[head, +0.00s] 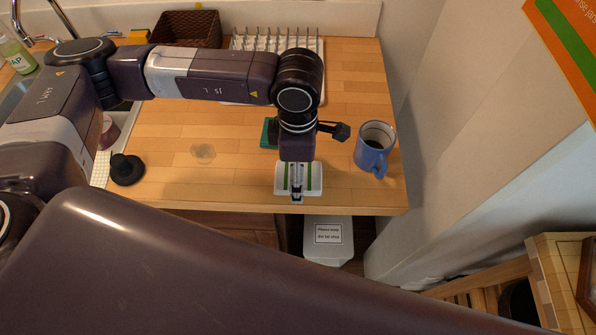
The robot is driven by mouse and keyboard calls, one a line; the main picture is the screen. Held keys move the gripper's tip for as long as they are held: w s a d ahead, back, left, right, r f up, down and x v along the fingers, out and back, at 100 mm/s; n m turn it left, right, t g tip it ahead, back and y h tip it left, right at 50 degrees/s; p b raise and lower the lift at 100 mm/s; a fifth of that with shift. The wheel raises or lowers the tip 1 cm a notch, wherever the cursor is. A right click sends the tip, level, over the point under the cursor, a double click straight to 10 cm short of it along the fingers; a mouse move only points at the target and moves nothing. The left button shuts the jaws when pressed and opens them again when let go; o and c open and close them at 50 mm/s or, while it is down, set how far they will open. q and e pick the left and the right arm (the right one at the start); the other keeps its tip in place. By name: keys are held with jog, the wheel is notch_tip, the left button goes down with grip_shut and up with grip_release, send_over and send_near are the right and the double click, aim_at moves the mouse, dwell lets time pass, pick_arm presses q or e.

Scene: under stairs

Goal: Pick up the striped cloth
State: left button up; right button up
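The striped cloth (315,181), white with green stripes, lies near the front edge of the wooden counter. My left gripper (297,192) points down over the middle of the cloth and hides part of it. Its fingers look close together, but I cannot tell whether they are open or shut, or whether they touch the cloth. My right gripper is not in view. A large dark link of my own body fills the bottom of the view.
A blue mug (371,160) stands right of the cloth. A teal item (267,134) is partly hidden behind my wrist. A black stopper (126,169) lies left, near the sink. A white rack (312,46) and brown basket (187,29) stand behind. A white bin (328,250) is below the counter edge.

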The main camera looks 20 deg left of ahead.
pick_arm(q)
jog(key=shift+c, duration=0.7)
jog(key=c, duration=1.2)
jog(key=shift+o, duration=0.2)
notch_tip(320, 180, up, 20)
jog(key=b, duration=0.4)
